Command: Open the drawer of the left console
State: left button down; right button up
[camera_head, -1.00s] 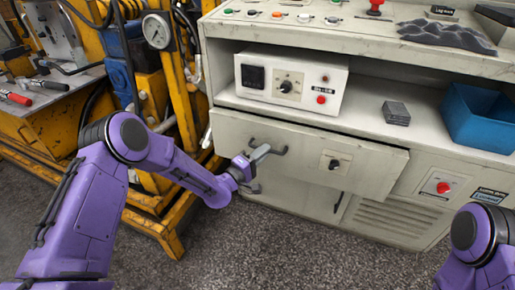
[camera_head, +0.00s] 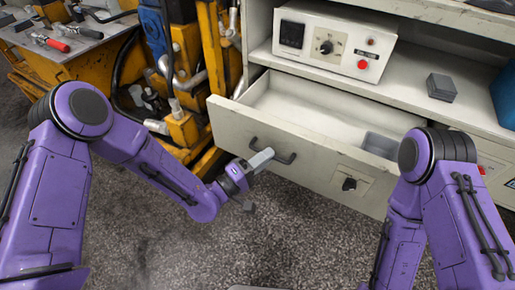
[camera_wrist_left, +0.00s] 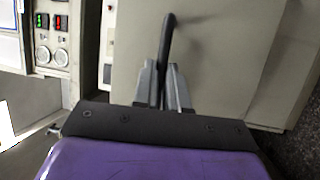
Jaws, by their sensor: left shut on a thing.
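The console's drawer (camera_head: 228,124) is pulled out, and its light inside shows from above. A small grey tray (camera_head: 381,145) lies inside it at the right. In the left wrist view the fingers (camera_wrist_left: 163,88) sit on both sides of the dark handle bar (camera_wrist_left: 167,45). My right arm shows at the right, but its gripper is out of view.
A control box (camera_head: 333,42) with a red button stands on the console shelf, with a grey block (camera_head: 441,87) to its right. A blue bin (camera_head: 505,95) is at the right edge. Yellow machinery (camera_head: 187,125) stands left of the drawer.

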pick_arm(q)
jog(key=shift+s, duration=0.3)
jog(key=c, duration=1.2)
grip_release()
jog(key=shift+a, duration=0.1)
jog(key=shift+o, duration=0.2)
jog(key=v, duration=1)
jog(key=shift+a, duration=0.25)
jog(key=shift+s, duration=0.15)
